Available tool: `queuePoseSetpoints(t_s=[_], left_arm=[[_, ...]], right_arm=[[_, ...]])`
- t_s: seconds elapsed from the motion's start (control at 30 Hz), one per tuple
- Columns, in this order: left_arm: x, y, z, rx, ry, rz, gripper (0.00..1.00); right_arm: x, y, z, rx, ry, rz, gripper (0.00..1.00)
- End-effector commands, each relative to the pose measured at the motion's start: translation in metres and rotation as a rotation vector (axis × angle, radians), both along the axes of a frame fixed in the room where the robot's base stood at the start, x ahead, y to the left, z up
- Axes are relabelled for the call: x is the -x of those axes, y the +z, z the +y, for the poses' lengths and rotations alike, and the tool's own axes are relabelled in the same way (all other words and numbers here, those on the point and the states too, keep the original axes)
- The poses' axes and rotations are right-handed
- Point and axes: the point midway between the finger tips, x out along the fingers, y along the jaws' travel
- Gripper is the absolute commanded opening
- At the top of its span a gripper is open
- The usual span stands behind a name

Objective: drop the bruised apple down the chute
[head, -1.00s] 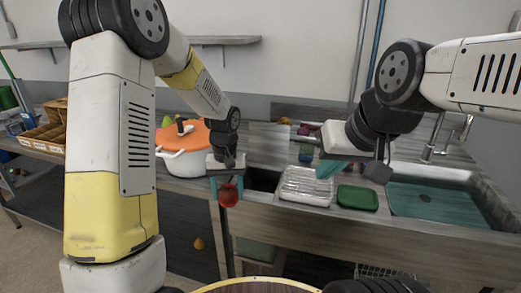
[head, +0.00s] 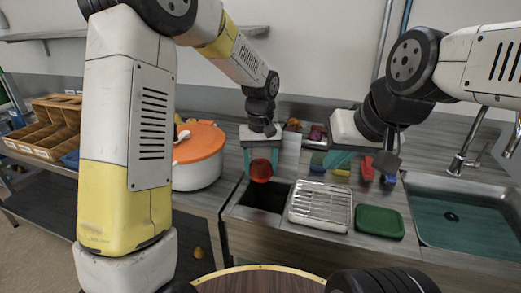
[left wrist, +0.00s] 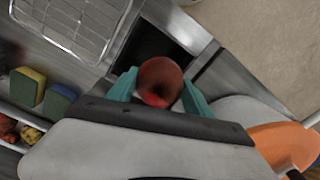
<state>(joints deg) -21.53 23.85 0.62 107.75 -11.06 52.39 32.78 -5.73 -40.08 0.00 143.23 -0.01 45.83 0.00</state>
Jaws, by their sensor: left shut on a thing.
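The apple (head: 261,172), red with a darker brownish patch in the left wrist view (left wrist: 160,80), is held between the teal fingers of my left gripper (head: 262,165). The dark square chute opening (head: 263,197) is in the counter beside the wire rack. In the head view the apple hangs just above the opening's back part. In the left wrist view the opening (left wrist: 150,42) shows beyond the apple, partly covered by it. My right gripper (head: 357,160) is over the counter to the right; its fingers are partly hidden, so its opening is unclear.
A white pot with an orange lid (head: 198,150) stands left of the opening. A wire rack on a tray (head: 320,206) and a green tray (head: 380,222) lie right of it, then the sink (head: 460,215). Sponges (head: 318,162) and small items sit behind.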

Motion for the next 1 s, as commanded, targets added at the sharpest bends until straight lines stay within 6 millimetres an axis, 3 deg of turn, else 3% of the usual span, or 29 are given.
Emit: queuePoseSetpoints(t_s=[0.17, 0.6, 1.0], left_arm=[[0.000, -0.006, 0.000, 0.000, 0.000, 0.001, 0.14], [0.000, -0.052, 0.000, -0.001, -0.001, 0.001, 0.14], [0.000, -0.060, 0.000, 0.000, -0.001, 0.000, 0.14]], right_arm=[[0.000, 0.000, 0.000, 0.000, 0.000, 0.000, 0.00], [0.000, 0.000, 0.000, 0.000, 0.000, 0.000, 0.00], [0.000, 0.000, 0.000, 0.000, 0.000, 0.000, 0.00]])
